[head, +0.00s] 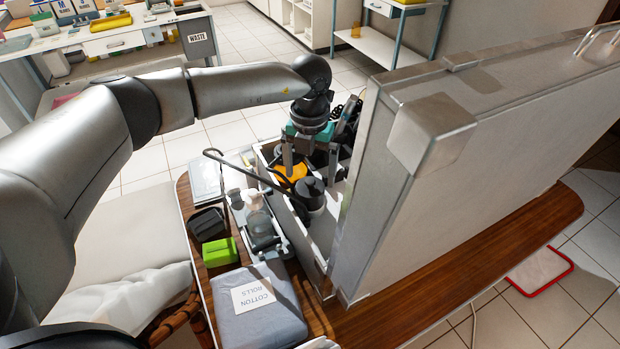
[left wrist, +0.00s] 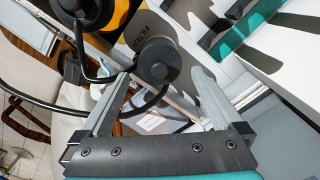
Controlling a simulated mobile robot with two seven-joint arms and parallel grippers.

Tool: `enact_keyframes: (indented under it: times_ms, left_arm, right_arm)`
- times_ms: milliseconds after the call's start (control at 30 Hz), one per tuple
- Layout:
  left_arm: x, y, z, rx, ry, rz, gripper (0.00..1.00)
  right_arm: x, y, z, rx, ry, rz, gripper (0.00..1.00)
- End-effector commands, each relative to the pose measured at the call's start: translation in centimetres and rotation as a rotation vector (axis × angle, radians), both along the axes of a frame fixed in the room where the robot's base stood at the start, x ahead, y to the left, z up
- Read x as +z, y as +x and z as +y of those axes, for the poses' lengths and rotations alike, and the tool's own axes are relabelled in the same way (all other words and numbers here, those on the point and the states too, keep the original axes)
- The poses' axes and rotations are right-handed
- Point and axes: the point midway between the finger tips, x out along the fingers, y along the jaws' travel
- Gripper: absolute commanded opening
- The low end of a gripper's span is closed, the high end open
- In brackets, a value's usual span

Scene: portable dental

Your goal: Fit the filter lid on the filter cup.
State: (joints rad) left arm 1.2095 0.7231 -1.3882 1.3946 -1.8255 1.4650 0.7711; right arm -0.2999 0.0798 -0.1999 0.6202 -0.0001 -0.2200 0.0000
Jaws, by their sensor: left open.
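A black round piece with a small raised centre (head: 311,190) stands in the open case; it also shows in the left wrist view (left wrist: 158,62), beside the printed word FILTER. An orange round piece (head: 291,171) with a black part is next to it, and it shows at the top of the left wrist view (left wrist: 122,14). I cannot tell for certain which is the filter cup and which the filter lid. My left gripper (head: 311,172) is open, pointing down over the case. In the left wrist view its fingers (left wrist: 163,82) reach toward either side of the black piece, with nothing visibly gripped.
The tall case lid (head: 400,220) stands close on the right. A black hose (head: 245,172) crosses the case's left wall. A green box (head: 220,252), a black box (head: 208,223) and a cotton rolls pack (head: 258,318) lie on the wooden table (head: 440,305), left of the case.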

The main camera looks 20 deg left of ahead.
Motion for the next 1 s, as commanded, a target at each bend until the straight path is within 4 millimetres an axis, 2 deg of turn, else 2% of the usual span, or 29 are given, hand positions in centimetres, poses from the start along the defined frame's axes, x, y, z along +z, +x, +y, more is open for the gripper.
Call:
enact_keyframes:
  times_ms: [100, 300, 500, 700, 1000]
  left_arm:
    - [3.2, 0.1, 0.0, -0.001, -0.001, -0.006, 1.00]
    - [7.9, 0.1, 0.0, 0.000, -0.001, -0.004, 1.00]
    - [10.9, 0.1, 0.0, 0.000, -0.001, -0.003, 1.00]
    - [11.9, 0.0, 0.0, 0.000, 0.000, -0.001, 1.00]
    - [11.9, 0.0, 0.0, 0.000, 0.000, -0.001, 1.00]
  right_arm:
    - [0.3, 0.0, 0.0, 0.000, 0.000, 0.000, 0.00]
    - [0.5, 0.0, 0.0, 0.000, 0.000, 0.000, 0.00]
    - [0.5, 0.0, 0.0, 0.000, 0.000, 0.000, 0.00]
    - [0.6, 0.0, 0.0, 0.000, 0.000, 0.000, 0.00]
    - [0.5, 0.0, 0.0, 0.000, 0.000, 0.000, 0.00]
